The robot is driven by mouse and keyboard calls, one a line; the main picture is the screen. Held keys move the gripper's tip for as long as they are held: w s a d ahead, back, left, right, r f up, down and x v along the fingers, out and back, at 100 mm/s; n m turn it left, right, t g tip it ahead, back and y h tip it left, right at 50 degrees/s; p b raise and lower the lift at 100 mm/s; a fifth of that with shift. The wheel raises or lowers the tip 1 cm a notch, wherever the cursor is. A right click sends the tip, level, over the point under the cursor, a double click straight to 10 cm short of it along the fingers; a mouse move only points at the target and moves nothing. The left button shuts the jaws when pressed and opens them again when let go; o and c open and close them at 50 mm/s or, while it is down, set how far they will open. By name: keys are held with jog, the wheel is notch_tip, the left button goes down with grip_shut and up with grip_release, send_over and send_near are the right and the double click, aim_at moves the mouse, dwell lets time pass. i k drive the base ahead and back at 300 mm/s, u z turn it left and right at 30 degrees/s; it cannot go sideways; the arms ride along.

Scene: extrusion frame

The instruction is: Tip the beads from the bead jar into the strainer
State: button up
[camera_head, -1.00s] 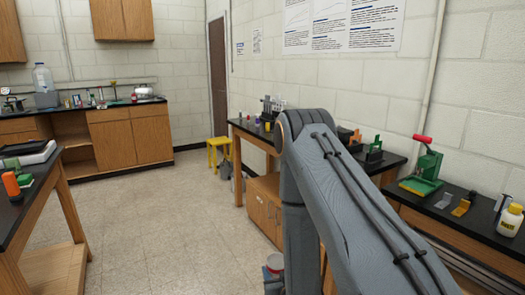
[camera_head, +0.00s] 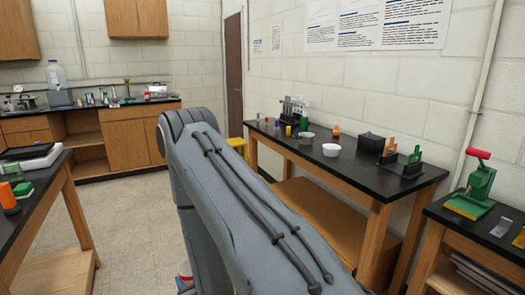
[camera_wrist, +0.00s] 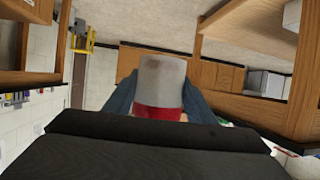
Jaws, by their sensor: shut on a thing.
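The bead jar (camera_wrist: 161,85), a pale cylinder with a red band at one end, is held between the blue fingers of my gripper (camera_wrist: 160,100) in the wrist view. In the head view, a small red and pale part of the jar (camera_head: 185,271) shows low beside my arm; the fingers are mostly hidden there. A white bowl (camera_head: 331,150) and a greyer bowl (camera_head: 307,138) stand on the right bench. I cannot tell whether either is the strainer.
A green press (camera_head: 474,190) stands on a nearer bench. Another bench (camera_head: 35,190) is at left. Open floor (camera_head: 130,215) lies between.

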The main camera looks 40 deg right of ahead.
aim_at(305, 139)
jog(key=u, duration=0.1)
jog(key=i, duration=1.2)
jog(key=z, duration=0.8)
jog(key=i, duration=0.65)
jog(key=z, duration=0.75)
